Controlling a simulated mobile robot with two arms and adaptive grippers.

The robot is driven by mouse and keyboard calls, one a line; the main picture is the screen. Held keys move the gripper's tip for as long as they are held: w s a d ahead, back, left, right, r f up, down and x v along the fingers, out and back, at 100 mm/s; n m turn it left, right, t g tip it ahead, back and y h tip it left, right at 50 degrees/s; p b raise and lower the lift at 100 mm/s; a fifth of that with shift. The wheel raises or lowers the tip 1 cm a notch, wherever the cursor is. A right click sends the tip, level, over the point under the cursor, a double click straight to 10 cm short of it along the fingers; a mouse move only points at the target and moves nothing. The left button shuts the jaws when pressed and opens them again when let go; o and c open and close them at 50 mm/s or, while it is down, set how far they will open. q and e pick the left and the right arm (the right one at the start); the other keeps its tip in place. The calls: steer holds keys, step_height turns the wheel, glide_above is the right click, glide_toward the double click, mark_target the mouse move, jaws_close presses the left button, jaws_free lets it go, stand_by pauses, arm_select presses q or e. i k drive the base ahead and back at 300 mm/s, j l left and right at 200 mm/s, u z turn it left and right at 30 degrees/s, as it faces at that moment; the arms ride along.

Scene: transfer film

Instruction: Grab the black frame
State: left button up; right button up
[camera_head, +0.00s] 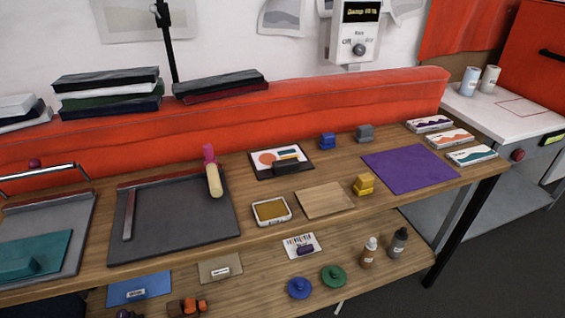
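A thin black frame or board (262,174) lies flat on the wooden table, right of the grey tray with the pink-and-cream roller. It holds a white sheet with orange and teal shapes. A small dark block (287,166) sits on its front right part and hides some of it. Neither of my grippers shows in the head view.
A wooden board (325,201), a yellow ink pad (271,211), a yellow stamp (364,185) and blue and grey stamps (328,141) surround the frame. A purple sheet (409,167) lies right. A red ledge (300,105) runs behind. A lower shelf holds bottles and discs.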

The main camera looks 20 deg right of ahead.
mark_target(270, 164)
steer(key=i+l+u, duration=0.2)
steer(key=l, duration=0.35)
steer(key=l+u, duration=0.15)
steer(key=l, duration=0.35)
steer(key=i+l+u, duration=0.2)
steer(key=l, duration=0.4)
steer(key=k, duration=0.05)
